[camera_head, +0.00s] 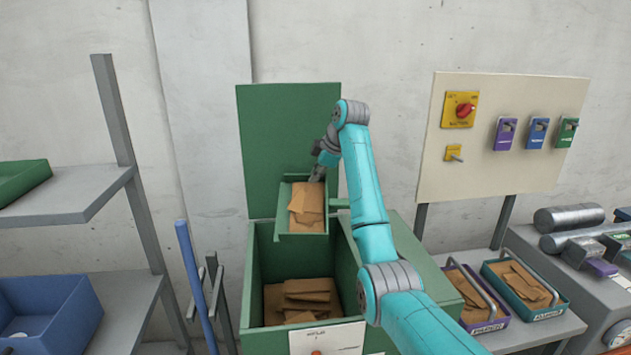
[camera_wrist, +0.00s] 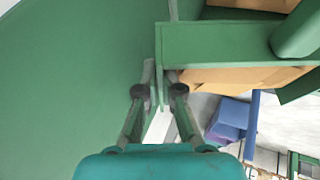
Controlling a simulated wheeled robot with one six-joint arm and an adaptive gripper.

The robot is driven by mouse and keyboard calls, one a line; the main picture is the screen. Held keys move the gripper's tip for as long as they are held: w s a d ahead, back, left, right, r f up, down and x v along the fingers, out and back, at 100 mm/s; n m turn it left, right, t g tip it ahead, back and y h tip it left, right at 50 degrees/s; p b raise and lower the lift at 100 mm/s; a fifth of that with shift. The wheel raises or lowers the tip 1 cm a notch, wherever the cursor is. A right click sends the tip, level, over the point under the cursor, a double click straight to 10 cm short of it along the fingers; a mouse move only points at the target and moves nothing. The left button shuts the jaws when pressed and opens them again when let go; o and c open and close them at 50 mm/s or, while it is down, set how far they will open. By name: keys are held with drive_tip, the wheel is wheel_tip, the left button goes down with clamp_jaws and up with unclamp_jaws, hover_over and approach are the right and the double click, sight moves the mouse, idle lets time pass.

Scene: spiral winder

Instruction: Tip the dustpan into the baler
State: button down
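The green dustpan (camera_head: 282,224) hangs above the open mouth of the green baler (camera_head: 255,300), with brown cardboard pieces (camera_head: 306,205) lying in it. It looks tilted toward the camera. My gripper (camera_head: 318,174) is at the dustpan's back edge; in the wrist view its fingers (camera_wrist: 159,90) stand on both sides of a thin green wall and appear shut on it. The dustpan (camera_wrist: 215,42) also shows there, with cardboard at its side. More cardboard (camera_head: 300,295) lies inside the baler. The baler's lid (camera_head: 285,135) stands raised behind the dustpan.
A control board (camera_head: 500,140) with a red knob stands to the right. Below it are a purple bin (camera_head: 490,325) and a teal bin (camera_head: 545,310) of cardboard. Grey shelves (camera_head: 70,195) with a blue bin (camera_head: 60,315) and a blue pole (camera_head: 192,270) are at left.

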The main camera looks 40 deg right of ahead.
drive_tip(key=shift+s+a+r+t+h, duration=0.15)
drive_tip(key=shift+a+r+t+h, duration=0.1)
drive_tip(key=shift+r, duration=0.1)
drive_tip(key=shift+s+a+r+t+h, duration=0.1)
drive_tip(key=shift+s+r+t+h, duration=0.05)
drive_tip(key=shift+r+t+h, duration=0.15)
drive_tip(key=s+a+r+n+t+h, duration=0.2)
drive_tip(key=s+a+r+t+h, duration=0.3)
drive_tip(key=s+a+r+t, duration=0.2)
drive_tip(key=shift+s+a+r+n+t, duration=0.4)
drive_tip(key=shift+s+a, duration=0.85)
drive_tip(key=shift+s, duration=0.3)
idle(1.6)
